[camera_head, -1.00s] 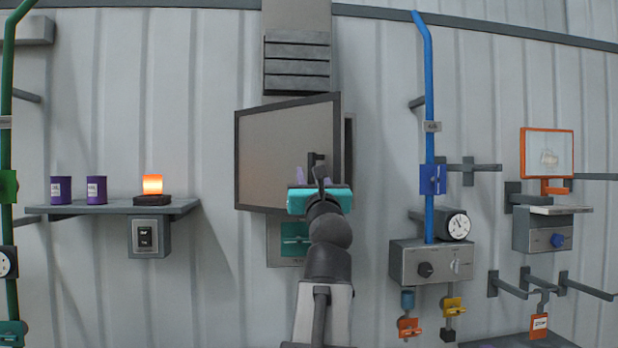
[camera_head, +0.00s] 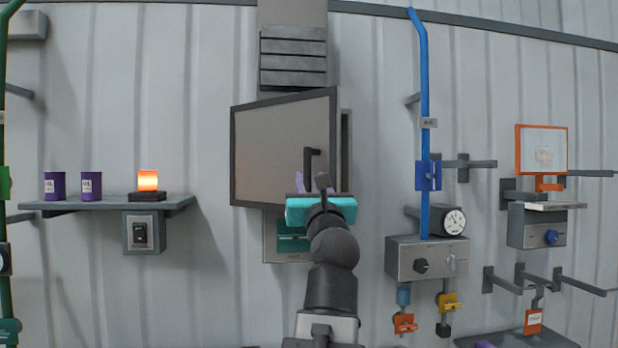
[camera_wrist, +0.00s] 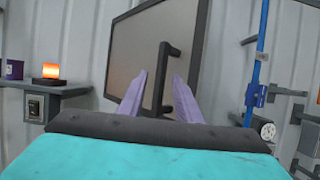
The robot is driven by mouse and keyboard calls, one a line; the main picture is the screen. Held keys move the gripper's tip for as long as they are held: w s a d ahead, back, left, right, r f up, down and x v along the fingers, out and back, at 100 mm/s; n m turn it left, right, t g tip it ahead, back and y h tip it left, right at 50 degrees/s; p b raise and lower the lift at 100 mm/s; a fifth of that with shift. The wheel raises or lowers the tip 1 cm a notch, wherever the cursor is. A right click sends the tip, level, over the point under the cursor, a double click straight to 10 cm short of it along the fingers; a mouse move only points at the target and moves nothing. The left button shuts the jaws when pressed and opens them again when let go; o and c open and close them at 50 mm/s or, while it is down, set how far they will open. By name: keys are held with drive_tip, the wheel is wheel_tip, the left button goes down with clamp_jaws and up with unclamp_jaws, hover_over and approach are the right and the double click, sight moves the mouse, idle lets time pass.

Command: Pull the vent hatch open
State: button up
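The vent hatch (camera_head: 280,150) is a grey panel with a dark frame on the wall. It stands ajar, its right edge away from the dark-edged opening behind it. A black bar handle (camera_head: 312,165) is near its right side; it also shows in the wrist view (camera_wrist: 165,75). My gripper (camera_head: 312,182) has a teal body and purple fingers and is in front of the hatch's lower right part. In the wrist view my gripper (camera_wrist: 160,85) has its fingers spread, with the handle seen between them. No contact with the handle is visible.
A shelf (camera_head: 105,206) with purple cans and a glowing lamp (camera_head: 148,181) is at left, a switch box (camera_head: 144,233) below it. A blue pipe (camera_head: 424,130) and control box (camera_head: 426,260) stand right of the hatch. Louvres (camera_head: 293,60) are above.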

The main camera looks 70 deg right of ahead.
drive_tip(key=shift+s+a+f, duration=0.2)
drive_tip(key=shift+s+a, duration=0.05)
drive_tip(key=shift+a, duration=0.1)
drive_tip(key=shift+c, duration=0.4)
